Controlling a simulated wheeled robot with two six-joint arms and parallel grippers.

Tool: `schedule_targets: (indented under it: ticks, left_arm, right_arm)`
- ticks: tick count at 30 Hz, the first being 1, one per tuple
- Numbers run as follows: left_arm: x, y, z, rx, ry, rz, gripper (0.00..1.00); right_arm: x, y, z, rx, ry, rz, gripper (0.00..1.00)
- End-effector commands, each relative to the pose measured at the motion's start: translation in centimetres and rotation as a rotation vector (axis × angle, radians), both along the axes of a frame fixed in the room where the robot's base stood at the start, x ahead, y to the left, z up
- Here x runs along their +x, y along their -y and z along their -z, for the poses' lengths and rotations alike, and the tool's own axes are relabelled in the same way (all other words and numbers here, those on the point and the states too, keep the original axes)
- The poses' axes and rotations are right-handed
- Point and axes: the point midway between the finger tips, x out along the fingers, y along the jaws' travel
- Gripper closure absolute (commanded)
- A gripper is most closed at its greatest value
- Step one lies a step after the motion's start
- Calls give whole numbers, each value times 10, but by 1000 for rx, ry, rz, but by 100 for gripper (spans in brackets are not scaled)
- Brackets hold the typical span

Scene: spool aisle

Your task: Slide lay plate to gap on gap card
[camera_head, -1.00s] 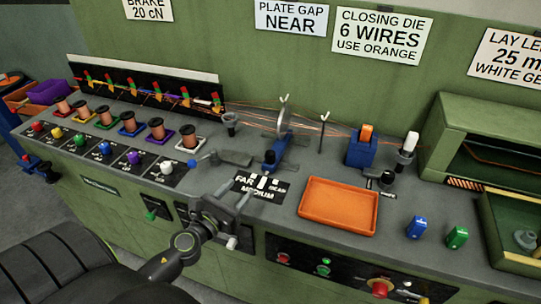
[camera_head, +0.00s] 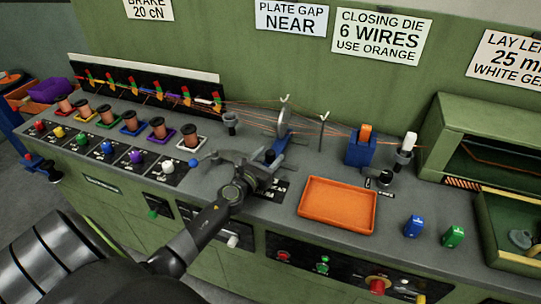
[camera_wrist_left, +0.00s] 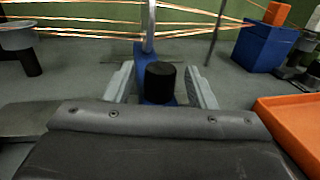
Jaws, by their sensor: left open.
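The lay plate (camera_head: 283,124) is an upright metal disc on a blue slide base (camera_head: 270,156), with copper wires passing it. In the left wrist view its post (camera_wrist_left: 148,28) rises behind a black knob (camera_wrist_left: 160,82). My left gripper (camera_head: 266,166) is open, its fingers on either side of the knob and blue base; contact cannot be told. The wall card "PLATE GAP NEAR" (camera_head: 291,17) hangs behind. My right gripper is not in view.
An orange tray (camera_head: 338,204) lies right of my gripper. A blue block with an orange insert (camera_head: 361,147) stands behind the tray. Wires (camera_head: 250,112) stretch above the bench behind the plate. Spools (camera_head: 160,128) stand at the left.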

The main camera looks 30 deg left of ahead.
Motion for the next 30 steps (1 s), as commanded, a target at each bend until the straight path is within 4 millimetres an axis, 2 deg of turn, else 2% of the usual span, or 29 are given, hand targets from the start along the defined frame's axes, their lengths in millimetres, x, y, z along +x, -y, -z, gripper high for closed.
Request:
schedule_targets:
  ticks: [5, 14, 25, 30]
  left_arm:
    - [11, 0, 0, 0, 0, 0, 50]
    - [12, 0, 0, 0, -1, 0, 50]
    - [12, 0, 0, 0, 0, 0, 98]
    - [12, 0, 0, -1, 0, 0, 100]
  right_arm:
    - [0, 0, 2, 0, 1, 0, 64]
    - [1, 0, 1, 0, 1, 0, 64]
    - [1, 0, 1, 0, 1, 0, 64]
    - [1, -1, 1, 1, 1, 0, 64]
